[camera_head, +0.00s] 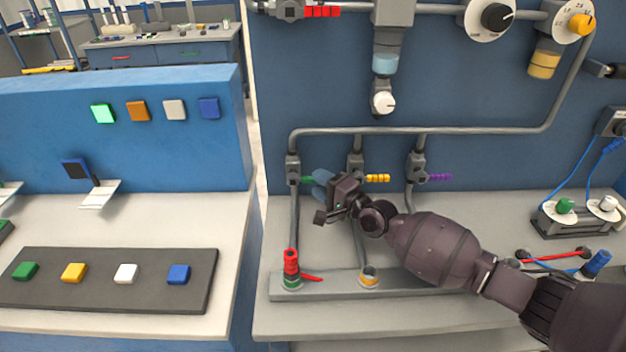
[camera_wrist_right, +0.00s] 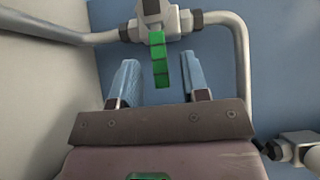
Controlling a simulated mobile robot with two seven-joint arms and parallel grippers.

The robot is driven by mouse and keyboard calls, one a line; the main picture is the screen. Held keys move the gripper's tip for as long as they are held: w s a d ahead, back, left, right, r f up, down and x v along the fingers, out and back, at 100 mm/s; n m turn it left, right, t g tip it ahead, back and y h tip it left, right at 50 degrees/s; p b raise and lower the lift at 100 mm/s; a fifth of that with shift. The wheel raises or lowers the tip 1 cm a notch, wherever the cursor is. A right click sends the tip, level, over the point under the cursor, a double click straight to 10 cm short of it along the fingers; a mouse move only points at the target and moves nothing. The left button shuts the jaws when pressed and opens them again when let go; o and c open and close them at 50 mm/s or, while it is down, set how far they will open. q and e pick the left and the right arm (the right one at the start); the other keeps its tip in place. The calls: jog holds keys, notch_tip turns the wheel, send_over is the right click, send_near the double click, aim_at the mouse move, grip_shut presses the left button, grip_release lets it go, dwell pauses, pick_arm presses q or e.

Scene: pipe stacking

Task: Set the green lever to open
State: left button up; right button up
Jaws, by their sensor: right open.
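The green lever (camera_head: 308,180) sticks out to the right of the leftmost grey valve (camera_head: 292,168) on the pipe panel. My right gripper (camera_head: 320,185) is just to the right of it, with its blue fingers near the lever's tip. In the right wrist view the green lever (camera_wrist_right: 159,62) lies between the two spread fingers of my right gripper (camera_wrist_right: 160,76), with a gap on each side. The fingers are open and hold nothing. My left gripper is out of view.
A yellow lever (camera_head: 378,178) and a purple lever (camera_head: 439,177) sit on neighbouring valves to the right. A red pipe piece (camera_head: 291,262) stands on the base strip (camera_head: 325,283) below. A row of coloured buttons (camera_head: 125,273) is on the left bench.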

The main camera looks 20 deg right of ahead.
jog(key=shift+x, duration=1.4)
grip_shut()
